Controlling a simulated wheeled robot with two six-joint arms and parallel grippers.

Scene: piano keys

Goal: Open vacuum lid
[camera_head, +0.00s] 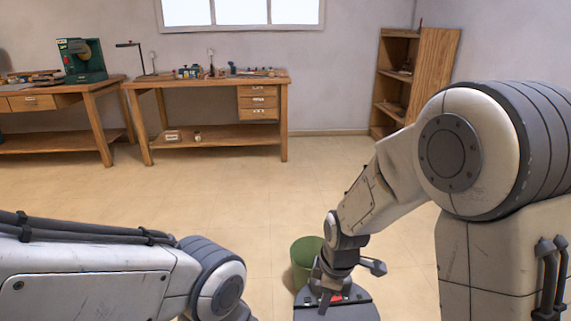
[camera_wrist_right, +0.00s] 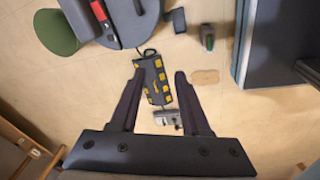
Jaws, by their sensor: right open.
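A dark grey vacuum (camera_head: 355,311) with a red part stands on the floor at the bottom of the head view, partly cut off and partly behind my right gripper. Its rounded grey body (camera_wrist_right: 128,28) and red part (camera_wrist_right: 99,11) show at the top left of the right wrist view. I cannot tell its lid apart from the body. My right gripper (camera_head: 350,286) is open, with its fingers spread over the vacuum in the head view. In the wrist view the fingers (camera_wrist_right: 159,77) have nothing between them but floor items farther below. My left gripper is out of view.
A green bin (camera_head: 303,258) stands beside the vacuum. A black power strip with yellow sockets (camera_wrist_right: 154,82) lies on the floor near it. A workbench (camera_head: 207,83) and a shelf (camera_head: 432,62) stand at the back. The floor between is clear.

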